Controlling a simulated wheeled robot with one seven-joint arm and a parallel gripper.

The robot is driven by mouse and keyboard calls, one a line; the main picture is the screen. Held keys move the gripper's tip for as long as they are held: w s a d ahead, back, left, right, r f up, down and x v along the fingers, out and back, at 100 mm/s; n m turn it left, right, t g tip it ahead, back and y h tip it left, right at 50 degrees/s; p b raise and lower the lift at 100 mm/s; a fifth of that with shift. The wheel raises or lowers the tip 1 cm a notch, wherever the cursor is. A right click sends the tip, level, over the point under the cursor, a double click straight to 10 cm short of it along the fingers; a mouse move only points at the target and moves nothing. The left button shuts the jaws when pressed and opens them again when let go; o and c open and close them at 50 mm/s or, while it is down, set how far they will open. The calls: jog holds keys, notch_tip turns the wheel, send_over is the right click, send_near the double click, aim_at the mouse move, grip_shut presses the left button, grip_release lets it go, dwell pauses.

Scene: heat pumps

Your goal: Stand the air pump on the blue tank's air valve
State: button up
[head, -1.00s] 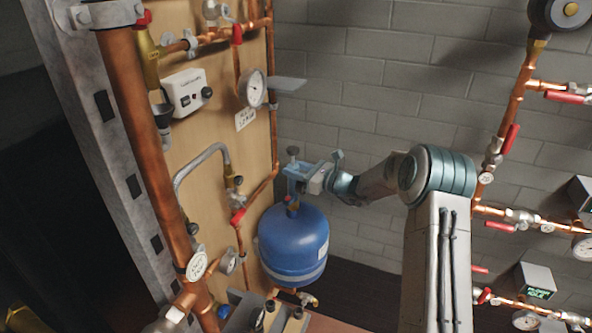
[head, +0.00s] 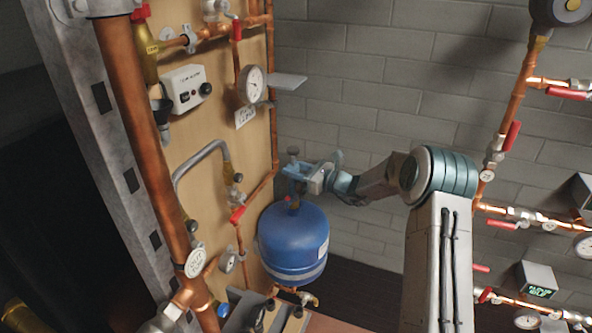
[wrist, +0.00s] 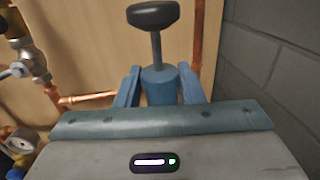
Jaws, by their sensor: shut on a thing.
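The blue tank (head: 292,246) hangs beside the wooden board in the head view, with its valve at the top centre. My gripper (wrist: 160,88) is shut on the air pump, a blue-grey cylinder (wrist: 159,83) with a dark knob handle on a thin rod. The pump is upright between the two blue fingers. In the head view the pump's dark handle (head: 293,151) shows above my gripper, right over the tank's top. The pump's lower end and the valve are small and partly hidden there, so I cannot tell whether they touch.
A wooden board (head: 200,130) with copper pipes, a white control box (head: 186,89) and a gauge (head: 250,85) stands left of the tank. More pipes with red-handled valves are on the right brick wall.

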jog(key=shift+f+b, duration=0.8)
jog(key=shift+b, duration=0.15)
dwell(0.7)
jog(key=o, duration=1.3)
jog(key=shift+f, duration=0.15)
jog(key=shift+d, duration=0.1)
jog(key=shift+v, duration=4.2)
